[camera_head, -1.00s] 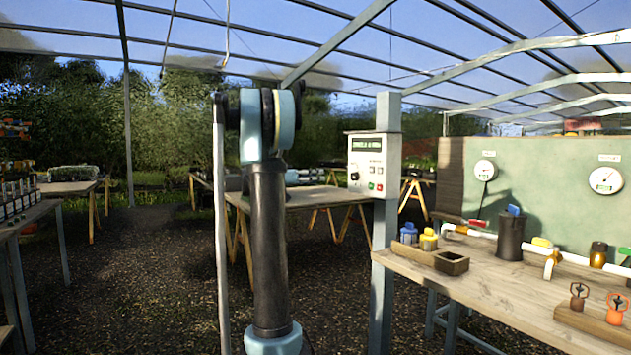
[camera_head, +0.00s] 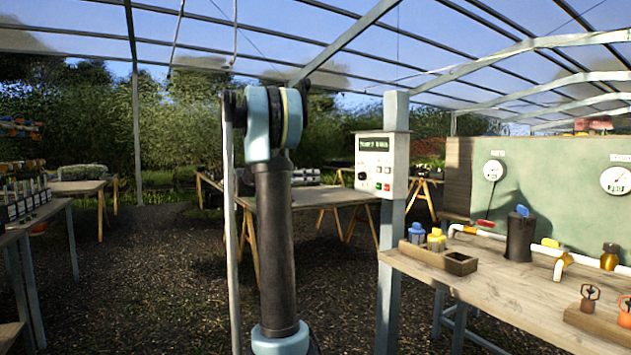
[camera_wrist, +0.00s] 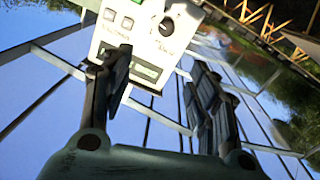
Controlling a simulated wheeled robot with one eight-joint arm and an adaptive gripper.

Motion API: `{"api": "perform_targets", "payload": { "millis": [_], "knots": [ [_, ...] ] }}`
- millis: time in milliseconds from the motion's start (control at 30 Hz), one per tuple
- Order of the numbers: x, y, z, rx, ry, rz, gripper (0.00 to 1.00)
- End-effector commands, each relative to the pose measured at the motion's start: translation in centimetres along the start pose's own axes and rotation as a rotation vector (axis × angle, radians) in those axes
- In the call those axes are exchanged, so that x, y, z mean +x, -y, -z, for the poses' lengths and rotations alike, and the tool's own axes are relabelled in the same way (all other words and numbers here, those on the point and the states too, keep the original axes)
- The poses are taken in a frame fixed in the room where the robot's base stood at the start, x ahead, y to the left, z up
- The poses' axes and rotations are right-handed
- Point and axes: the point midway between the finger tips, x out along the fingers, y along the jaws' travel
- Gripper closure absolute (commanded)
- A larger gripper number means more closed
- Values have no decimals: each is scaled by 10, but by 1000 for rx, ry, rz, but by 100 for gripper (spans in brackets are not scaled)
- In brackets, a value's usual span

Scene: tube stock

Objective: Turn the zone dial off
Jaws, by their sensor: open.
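The white control box (camera_head: 382,164) is fixed to a grey post at the workbench's left end. It has a small display, several buttons and a black dial (camera_head: 362,176) low on its left side. In the wrist view the box appears upside down, and the dial (camera_wrist: 167,26) shows near the top centre, its pointer mark too small to read surely. My gripper (camera_wrist: 160,95) is open and empty, its fingers spread on either side below the dial in the picture. The fingers look apart from the dial. In the head view my arm stands left of the box and my gripper is hidden.
The wooden workbench (camera_head: 480,285) at right carries a dark cup (camera_head: 520,238), white pipe with valves and a small wooden tray (camera_head: 460,263). A green board with gauges (camera_head: 492,171) stands behind. Trestle tables stand behind and at left. The gravel floor between is clear.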

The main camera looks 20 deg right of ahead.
Motion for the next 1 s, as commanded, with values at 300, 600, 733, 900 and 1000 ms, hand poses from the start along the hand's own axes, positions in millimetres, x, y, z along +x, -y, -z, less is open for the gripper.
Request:
{"api": "perform_targets", "payload": {
  "millis": [300, 600, 733, 900, 1000],
  "knots": [
    [-56, 1, 0, 0, -1, 2, 45],
    [-75, 1, -1, -1, 0, 1, 45],
    [-76, 1, -1, -1, 0, 1, 45],
    [-75, 0, -1, -1, 0, 1, 46],
    [-75, -4, -4, -14, 15, 5, 46]
  ]
}}
